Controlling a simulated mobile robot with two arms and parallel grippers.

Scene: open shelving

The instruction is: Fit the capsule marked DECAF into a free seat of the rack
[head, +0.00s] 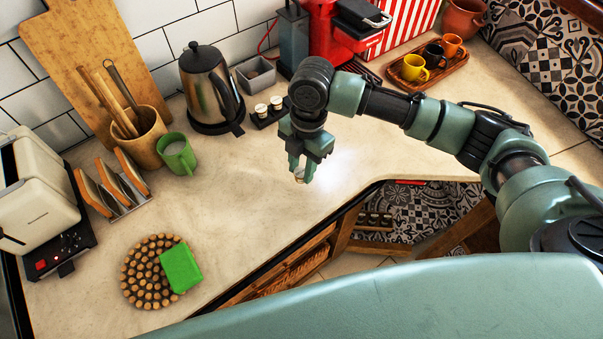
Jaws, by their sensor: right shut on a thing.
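My right gripper (302,175) is over the pale counter in the middle of the head view, pointing down. It is shut on a small light capsule (299,178), whose marking is too small to read. A small dark rack (263,125) stands on the counter beyond the gripper, beside the kettle. Two pale-topped capsules (261,109) show in its back part. The gripper is apart from the rack, nearer to the counter's front edge. Any seats behind the arm are partly hidden. My left gripper is not in view.
A steel kettle (208,85) stands left of the rack, with a grey bin (256,75) and red coffee machine (333,35) behind. A tray (445,68) of cups is at the right. A green mug (177,154) and a round trivet (140,275) are left. The middle counter is clear.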

